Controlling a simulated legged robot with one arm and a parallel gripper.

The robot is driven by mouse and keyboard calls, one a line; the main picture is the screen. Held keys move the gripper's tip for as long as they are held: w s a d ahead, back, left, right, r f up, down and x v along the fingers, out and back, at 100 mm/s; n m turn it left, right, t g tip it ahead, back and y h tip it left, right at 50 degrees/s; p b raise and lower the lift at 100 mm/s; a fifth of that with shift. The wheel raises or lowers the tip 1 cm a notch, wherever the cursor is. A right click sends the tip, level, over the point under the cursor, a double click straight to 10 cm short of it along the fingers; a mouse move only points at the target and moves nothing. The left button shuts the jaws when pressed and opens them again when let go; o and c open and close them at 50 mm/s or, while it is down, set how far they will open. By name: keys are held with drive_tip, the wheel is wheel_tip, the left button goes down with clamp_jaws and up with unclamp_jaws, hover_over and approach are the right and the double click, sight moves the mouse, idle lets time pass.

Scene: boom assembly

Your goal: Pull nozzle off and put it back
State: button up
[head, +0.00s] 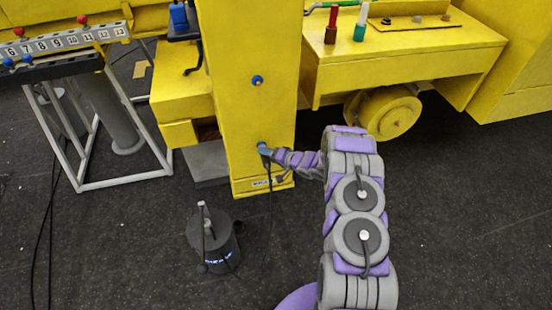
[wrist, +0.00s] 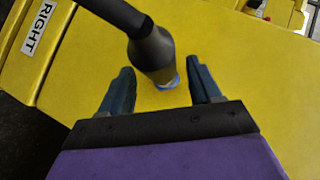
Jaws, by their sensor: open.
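The black nozzle (wrist: 152,52) with its dark hose meets a blue ring on the yellow boom face in the wrist view. My gripper (wrist: 160,66) is open, with one dark finger on each side of the nozzle's lower end and visible gaps between. In the head view my gripper (head: 272,154) is at the lower blue fitting (head: 262,146) on the yellow column (head: 240,115). The arm end partly hides the nozzle there, and a thin dark hose (head: 270,190) hangs down from it.
A dark canister (head: 213,245) stands on the floor left of my arm. A second blue fitting (head: 257,81) is higher on the column. A numbered rack (head: 65,40) stands at left, and a yellow wheel (head: 383,112) is at right. The floor at right is clear.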

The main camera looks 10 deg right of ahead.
drive_tip(key=shift+w+a+f, duration=0.1)
drive_tip(key=shift+w+a, duration=0.15)
drive_tip(key=shift+w, duration=0.05)
drive_tip(key=shift+s, duration=0.1)
clamp_jaws()
idle(0.8)
